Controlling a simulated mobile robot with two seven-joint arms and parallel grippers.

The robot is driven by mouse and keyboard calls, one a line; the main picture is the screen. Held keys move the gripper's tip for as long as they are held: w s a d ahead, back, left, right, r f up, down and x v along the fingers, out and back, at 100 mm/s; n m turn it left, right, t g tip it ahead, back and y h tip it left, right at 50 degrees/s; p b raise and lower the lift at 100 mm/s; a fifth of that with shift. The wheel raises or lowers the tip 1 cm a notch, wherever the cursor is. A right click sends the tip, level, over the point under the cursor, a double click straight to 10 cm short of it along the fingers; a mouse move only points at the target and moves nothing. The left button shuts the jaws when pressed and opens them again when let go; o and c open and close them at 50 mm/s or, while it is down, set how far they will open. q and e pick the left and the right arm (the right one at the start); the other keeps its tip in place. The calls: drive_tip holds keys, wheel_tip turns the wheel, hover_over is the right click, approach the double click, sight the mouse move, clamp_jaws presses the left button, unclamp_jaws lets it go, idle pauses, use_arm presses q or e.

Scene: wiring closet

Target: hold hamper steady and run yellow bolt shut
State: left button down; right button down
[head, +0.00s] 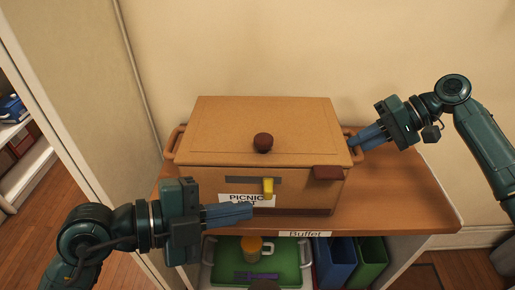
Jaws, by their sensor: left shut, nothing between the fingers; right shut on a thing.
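The tan hamper (215,150) stands on a wooden cabinet top with its lid down and a dark round knob (263,142) on the lid. The yellow bolt (268,186) sits on a dark strip (240,180) on the hamper's front, near the strip's right end. A dark brown block (328,172) is at the front right, apart from the bolt. My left gripper (250,211) is shut and empty in front of the hamper, just below and left of the bolt, covering part of the "PICNIC" label (232,198). My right gripper (353,144) is shut on the hamper's right handle; its fingers hide most of that handle.
The cabinet top (410,200) is clear to the right of the hamper. Below, a shelf holds a green tray (290,252) with a yellow mug (251,248), and blue (335,262) and green bins (370,262). A wall stands close behind.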

use_arm(q)
drive_tip(key=shift+s+r, duration=0.1)
drive_tip(key=shift+s, duration=0.2)
